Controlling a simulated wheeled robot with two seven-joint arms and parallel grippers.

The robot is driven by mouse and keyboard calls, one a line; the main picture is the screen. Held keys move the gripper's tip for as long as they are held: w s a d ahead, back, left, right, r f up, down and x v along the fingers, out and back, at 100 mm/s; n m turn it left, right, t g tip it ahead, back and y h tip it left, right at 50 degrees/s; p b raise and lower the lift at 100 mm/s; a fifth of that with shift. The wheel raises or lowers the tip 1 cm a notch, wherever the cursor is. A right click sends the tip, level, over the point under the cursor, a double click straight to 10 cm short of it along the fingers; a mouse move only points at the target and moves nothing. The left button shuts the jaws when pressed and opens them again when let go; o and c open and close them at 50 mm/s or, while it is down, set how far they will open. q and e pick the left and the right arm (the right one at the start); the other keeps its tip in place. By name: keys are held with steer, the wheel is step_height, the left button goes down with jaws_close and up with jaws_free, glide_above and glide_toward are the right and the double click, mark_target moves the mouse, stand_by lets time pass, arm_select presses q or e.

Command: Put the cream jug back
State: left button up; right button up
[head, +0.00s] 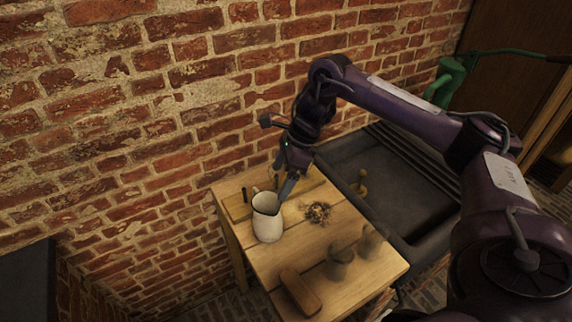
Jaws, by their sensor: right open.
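The cream jug (267,220) stands upright on the wooden table (330,238), near its left side. Its mouth faces up and its handle shows at the upper left. My right gripper (281,190) reaches down from the upper right to the jug's rim. It is open, with a finger beside the rim at the right. I cannot tell whether it touches the jug, and the jug hides part of the view between the fingers. My left gripper is not in view.
A small pile of bits (318,213) lies right of the jug. Two dark pots (340,262) (370,243) stand at the table's right side, and a brown block (300,292) lies at the front. A dark sink (400,190) adjoins behind at the right. A brick wall (150,120) rises behind.

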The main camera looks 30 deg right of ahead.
steer(key=shift+v, duration=1.45)
